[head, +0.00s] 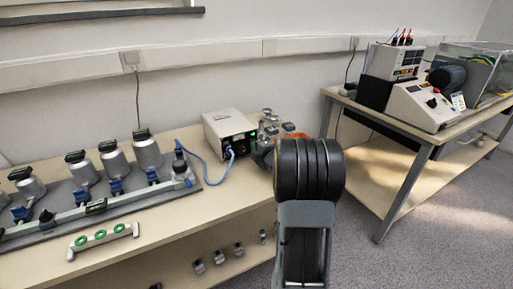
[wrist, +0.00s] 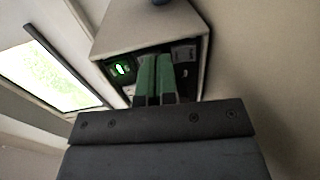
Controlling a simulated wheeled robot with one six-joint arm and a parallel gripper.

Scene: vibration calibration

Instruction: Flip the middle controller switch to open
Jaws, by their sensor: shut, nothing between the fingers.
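The controller looks to be the pale box (head: 230,133) with a dark front on the left bench, with a small green light and a blue cable. In the wrist view, a box with a dark front panel (wrist: 140,51) fills the top middle, with a lit green element (wrist: 122,69) on the left of its front. My gripper (wrist: 157,62) is shut and empty, its two green fingers together in front of that panel. The fingers cover the middle of the panel, so I cannot make out the switch or its position. I cannot tell whether the fingertips touch the panel.
The left bench (head: 215,200) also carries a row of metal canisters (head: 147,150) on a rail and a small bar with green rings (head: 104,240). A second table (head: 365,112) at the right holds a white control unit (head: 424,105). Grey floor (head: 440,225) is clear between.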

